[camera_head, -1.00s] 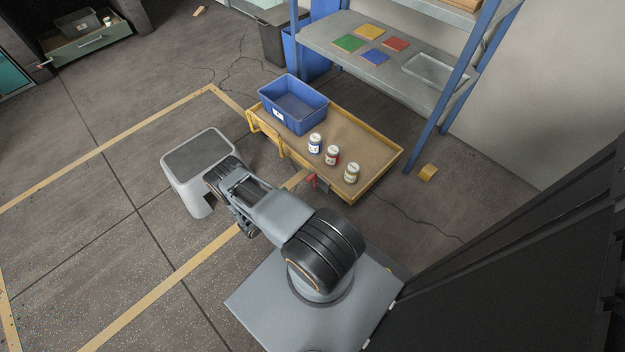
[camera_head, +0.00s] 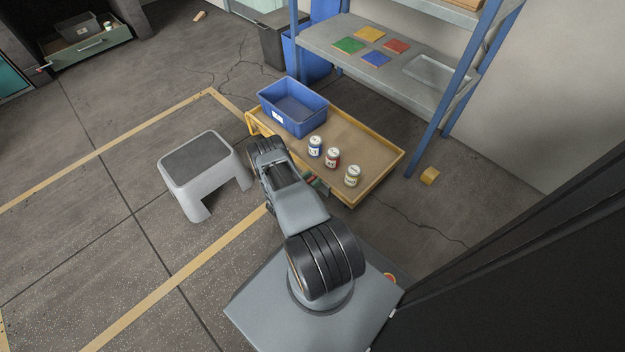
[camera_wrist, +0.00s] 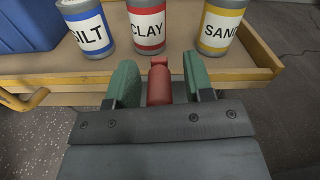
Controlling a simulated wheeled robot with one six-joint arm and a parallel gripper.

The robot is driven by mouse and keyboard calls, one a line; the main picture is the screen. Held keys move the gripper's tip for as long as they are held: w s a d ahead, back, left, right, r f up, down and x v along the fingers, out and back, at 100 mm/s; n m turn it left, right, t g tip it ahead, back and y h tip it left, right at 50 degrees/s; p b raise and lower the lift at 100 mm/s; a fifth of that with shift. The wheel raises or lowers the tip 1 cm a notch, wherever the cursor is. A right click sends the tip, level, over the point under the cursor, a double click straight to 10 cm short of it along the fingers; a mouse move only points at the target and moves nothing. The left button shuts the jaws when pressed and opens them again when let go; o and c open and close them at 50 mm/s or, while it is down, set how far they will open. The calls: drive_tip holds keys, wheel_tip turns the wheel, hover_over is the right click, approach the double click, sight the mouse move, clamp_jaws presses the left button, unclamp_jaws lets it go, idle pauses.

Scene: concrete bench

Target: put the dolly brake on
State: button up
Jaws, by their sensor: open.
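The dolly (camera_head: 378,150) is a low wooden platform with a yellow rim, and its near edge also shows in the wrist view (camera_wrist: 40,77). Its brake appears as a red lever (camera_wrist: 159,84) at that edge, standing between my fingers. My gripper (camera_wrist: 158,72) has green finger pads and is open, one pad on each side of the red lever, with small gaps visible. In the head view my arm hides most of the gripper and lever. The lever's lower part is hidden behind my gripper body.
On the dolly stand cans labelled SILT (camera_wrist: 88,25), CLAY (camera_wrist: 147,25) and SAND (camera_wrist: 218,28), just beyond my fingers, and a blue bin (camera_head: 293,108). A grey step stool (camera_head: 205,165) is left of my arm. A shelf rack (camera_head: 400,65) stands behind.

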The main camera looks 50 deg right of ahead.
drive_tip(key=shift+d, duration=0.1)
drive_tip(key=shift+c, duration=0.3)
clamp_jaws()
